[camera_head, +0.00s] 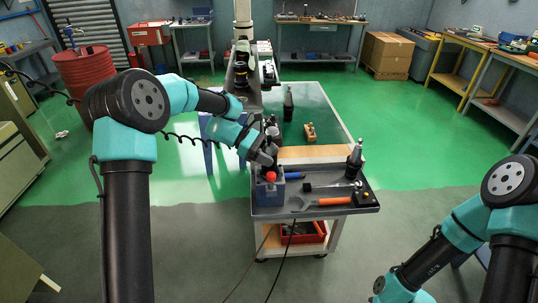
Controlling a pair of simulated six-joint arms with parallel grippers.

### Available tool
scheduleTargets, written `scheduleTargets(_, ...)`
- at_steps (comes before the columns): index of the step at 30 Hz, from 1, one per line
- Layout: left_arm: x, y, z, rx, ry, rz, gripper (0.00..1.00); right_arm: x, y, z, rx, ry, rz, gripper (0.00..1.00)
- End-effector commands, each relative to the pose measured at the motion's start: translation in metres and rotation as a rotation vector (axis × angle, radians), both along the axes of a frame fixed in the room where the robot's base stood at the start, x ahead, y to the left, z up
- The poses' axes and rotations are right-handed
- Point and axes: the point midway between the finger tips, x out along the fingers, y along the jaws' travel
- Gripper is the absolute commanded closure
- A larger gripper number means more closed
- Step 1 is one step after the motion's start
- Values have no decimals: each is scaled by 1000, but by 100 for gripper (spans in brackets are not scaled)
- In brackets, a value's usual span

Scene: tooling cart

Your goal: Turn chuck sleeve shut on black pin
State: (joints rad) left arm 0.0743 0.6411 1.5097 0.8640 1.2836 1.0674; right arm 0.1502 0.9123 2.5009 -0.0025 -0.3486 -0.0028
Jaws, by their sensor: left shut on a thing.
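My left gripper (268,160) reaches down from the left to the left side of the tooling cart (318,208). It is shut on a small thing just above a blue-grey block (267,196). The fingers and wrist cover most of that thing, so I cannot make out the chuck sleeve or the black pin for sure. A red round part (271,176) shows at the block's top, just below the gripper. My right arm is at the lower right, and its gripper is outside the view.
An orange-handled tool (335,201), a hammer-like tool (330,186) and a dark bottle (355,160) are on the cart's right side. Another dark bottle (288,105) and a small wooden block (310,132) stand farther back. A red bin (303,232) sits on the lower shelf.

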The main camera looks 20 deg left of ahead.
Motion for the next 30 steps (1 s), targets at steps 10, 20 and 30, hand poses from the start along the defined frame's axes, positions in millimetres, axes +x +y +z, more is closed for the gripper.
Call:
scheduleTargets(10,0,-1,0,-1,-1,-11,72,0,0,0,0,0,0,74)
scheduleTargets(20,0,-1,0,-1,0,-10,24,0,0,0,0,0,0,74)
scheduleTargets(30,0,0,0,-1,0,-10,22,0,0,0,0,0,0,74)
